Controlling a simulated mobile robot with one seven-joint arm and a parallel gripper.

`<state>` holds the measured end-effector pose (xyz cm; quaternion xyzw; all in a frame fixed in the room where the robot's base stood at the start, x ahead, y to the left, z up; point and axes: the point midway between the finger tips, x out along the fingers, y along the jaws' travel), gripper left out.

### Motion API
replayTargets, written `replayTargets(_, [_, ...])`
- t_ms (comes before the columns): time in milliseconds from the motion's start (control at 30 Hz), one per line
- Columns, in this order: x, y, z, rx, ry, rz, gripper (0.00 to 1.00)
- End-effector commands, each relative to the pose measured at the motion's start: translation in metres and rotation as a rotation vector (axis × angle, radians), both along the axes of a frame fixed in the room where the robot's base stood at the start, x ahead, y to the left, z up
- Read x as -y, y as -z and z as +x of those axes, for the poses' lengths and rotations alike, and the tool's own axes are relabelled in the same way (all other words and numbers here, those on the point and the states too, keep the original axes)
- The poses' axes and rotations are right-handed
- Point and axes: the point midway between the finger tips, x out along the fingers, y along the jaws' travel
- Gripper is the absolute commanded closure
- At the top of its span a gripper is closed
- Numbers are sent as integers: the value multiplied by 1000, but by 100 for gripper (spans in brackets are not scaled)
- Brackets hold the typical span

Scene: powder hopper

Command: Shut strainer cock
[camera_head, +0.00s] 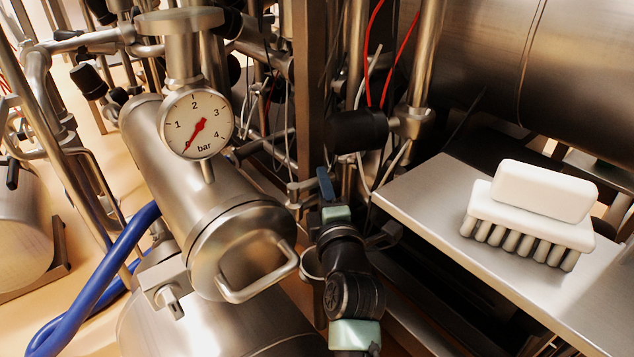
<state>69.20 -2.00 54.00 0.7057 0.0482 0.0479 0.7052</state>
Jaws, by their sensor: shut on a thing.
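The strainer is a steel cylinder (185,165) with a round lid and a bent bar handle (262,275), lying tilted left of centre. To its right, a small steel cock with a dark blue lever (325,184) sits among thin pipes. The lever points up and slightly left. My gripper (329,203) is at the lower end of this lever and is shut on it. The fingertips are small and mostly hidden by my dark wrist with its pale green bands. The exact grip on the lever cannot be made out.
A pressure gauge (197,124) stands on the strainer, needle pointing low left. A steel shelf (425,205) at right carries a white brush (530,215). A blue hose (95,290) runs at lower left. Pipes and a dark upright post (309,95) crowd the space behind my gripper.

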Motion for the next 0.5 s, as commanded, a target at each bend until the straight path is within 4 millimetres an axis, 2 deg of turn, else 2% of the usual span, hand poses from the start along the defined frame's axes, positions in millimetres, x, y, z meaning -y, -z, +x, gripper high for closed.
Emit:
replayTargets(333, [1, 1, -1, -2, 5, -2, 100])
replayTargets(367, [1, 1, -1, -2, 5, -2, 75])
replayTargets(433, [1, 1, -1, -2, 4, -2, 64])
replayTargets(500, [1, 1, -1, -2, 4, -2, 64])
